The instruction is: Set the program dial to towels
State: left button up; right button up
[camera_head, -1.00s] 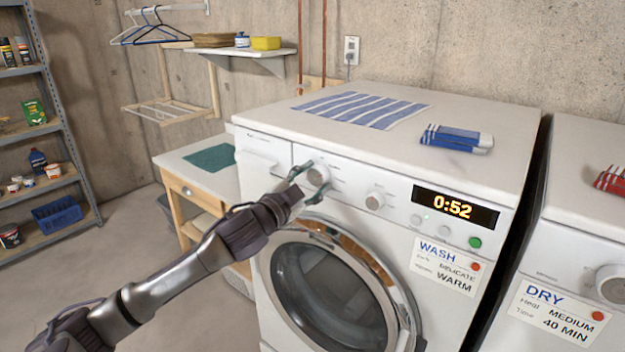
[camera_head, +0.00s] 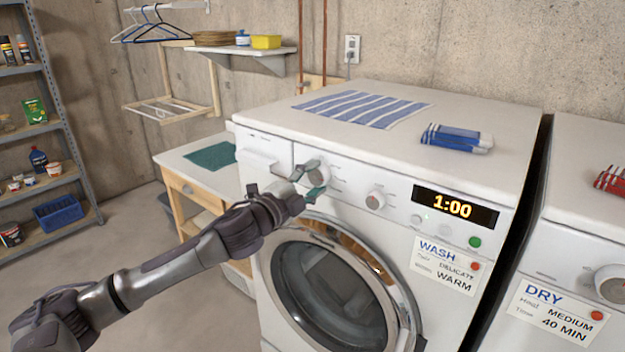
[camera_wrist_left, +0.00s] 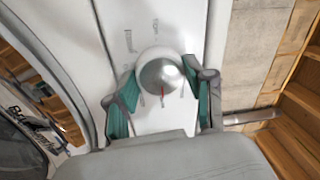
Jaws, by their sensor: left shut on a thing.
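The washing machine (camera_head: 350,190) stands in front of me, and its display (camera_head: 455,206) reads 1:00. My left gripper (camera_head: 311,178) is shut on the program dial, with one green-padded finger on each side. A second knob (camera_head: 376,199) sits to the right. My right gripper is not in view.
A wash card (camera_head: 446,266) reads delicate and warm. A striped cloth (camera_head: 362,108) and a folded blue cloth (camera_head: 456,138) lie on the washer. The dryer (camera_head: 575,240) stands at right. A wooden side table (camera_head: 190,182) stands at left.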

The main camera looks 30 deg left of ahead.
pick_arm(q)
jog(key=shift+f, duration=0.1)
dwell(0.3)
jog(key=o, duration=1.2)
jog(key=shift+c, duration=0.2)
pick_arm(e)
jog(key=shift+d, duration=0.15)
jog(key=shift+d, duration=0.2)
pick_arm(q)
jog(key=shift+s+f, duration=0.1)
jog(key=shift+s, duration=0.45)
jog(key=s, duration=1)
jog(key=shift+s+a+f, duration=0.35)
jog(key=shift+s+a, duration=0.05)
jog(key=shift+a, duration=0.05)
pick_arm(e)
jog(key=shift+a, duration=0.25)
